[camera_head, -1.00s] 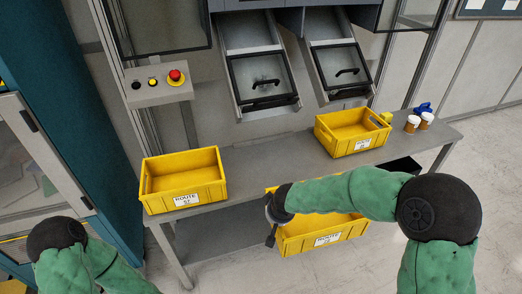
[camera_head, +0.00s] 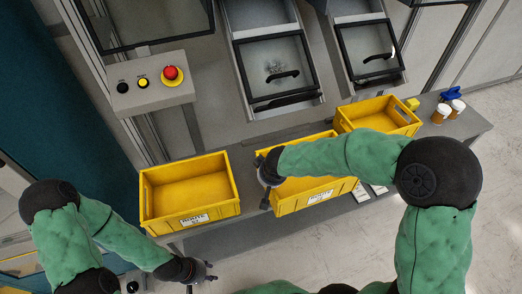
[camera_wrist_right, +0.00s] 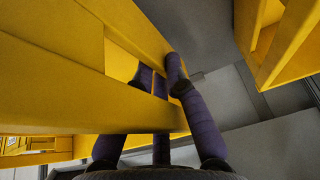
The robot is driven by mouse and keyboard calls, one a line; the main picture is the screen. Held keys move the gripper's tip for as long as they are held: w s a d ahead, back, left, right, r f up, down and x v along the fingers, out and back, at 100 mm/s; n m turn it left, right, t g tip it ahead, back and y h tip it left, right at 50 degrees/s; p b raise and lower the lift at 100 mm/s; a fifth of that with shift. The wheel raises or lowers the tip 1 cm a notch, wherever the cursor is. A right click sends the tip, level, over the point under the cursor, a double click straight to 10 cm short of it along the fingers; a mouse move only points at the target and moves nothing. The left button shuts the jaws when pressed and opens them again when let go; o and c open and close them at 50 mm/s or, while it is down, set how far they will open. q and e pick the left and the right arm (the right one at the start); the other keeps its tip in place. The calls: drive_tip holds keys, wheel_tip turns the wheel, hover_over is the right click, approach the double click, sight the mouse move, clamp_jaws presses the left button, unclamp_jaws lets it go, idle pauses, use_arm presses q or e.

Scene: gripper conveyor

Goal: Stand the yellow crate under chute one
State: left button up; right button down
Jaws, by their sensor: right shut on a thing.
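Three yellow crates show in the head view. The left crate (camera_head: 190,217) stands on the bench. The middle crate (camera_head: 318,198) is held at its left end by my right gripper (camera_head: 266,180), over the bench's front edge; I cannot tell if it touches the bench. The right crate (camera_head: 372,120) stands on the bench behind it. In the right wrist view my right gripper (camera_wrist_right: 165,75) is shut on the yellow crate wall (camera_wrist_right: 95,85). My left gripper (camera_head: 203,274) is low in front of the bench, its opening unclear. Two chutes, left (camera_head: 276,70) and right (camera_head: 370,50), hang above; I read no numbers.
A control box (camera_head: 150,85) with a red button is at the upper left. Small jars (camera_head: 449,110) and a blue item (camera_head: 451,94) stand at the bench's right end. Another yellow crate edge (camera_wrist_right: 285,40) is close in the right wrist view. Grey bench top (camera_head: 245,160) shows between crates.

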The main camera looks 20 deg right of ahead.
drive_tip(key=shift+w+a+f+b, duration=0.1)
drive_tip(key=shift+w+f+b, duration=0.35)
drive_tip(key=shift+w, duration=2.05)
drive_tip(key=shift+w+d+f+b, duration=0.15)
drive_tip(key=shift+w+f, duration=0.55)
drive_tip(key=shift+w, duration=1.85)
drive_tip(key=shift+w+a+f+b, duration=0.15)
drive_tip(key=shift+w+f+b, duration=0.35)
drive_tip(key=shift+w, duration=2)
drive_tip(key=shift+f, duration=0.2)
drive_tip(key=c, duration=1.7)
unclamp_jaws()
drive_tip(key=shift+f, duration=0.15)
drive_tip(key=o, duration=0.4)
drive_tip(key=shift+o, duration=0.2)
